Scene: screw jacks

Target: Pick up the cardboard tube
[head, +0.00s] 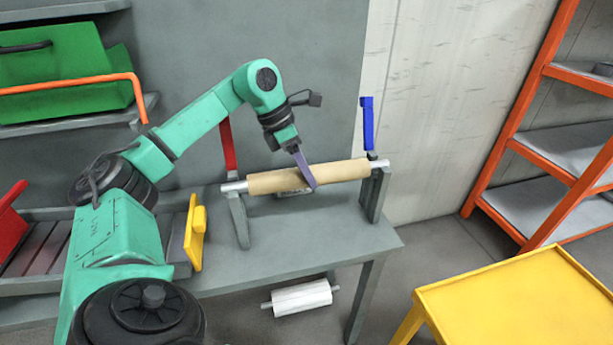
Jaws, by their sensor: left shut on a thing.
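The cardboard tube (340,172) is a tan roll lying level on a metal rod between two grey upright supports on the grey workbench (300,240). My left gripper (308,181) reaches down onto the tube near its middle. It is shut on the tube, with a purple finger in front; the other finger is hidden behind. The rod's ends stick out at both sides of the tube. My right gripper is not in view.
A red lever (228,145) and a blue lever (367,125) rise beside the supports. A yellow vise-like part (196,232) sits at the bench's left. A white roll (301,298) is below the bench. A yellow table (530,300) and orange shelving (525,130) stand right.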

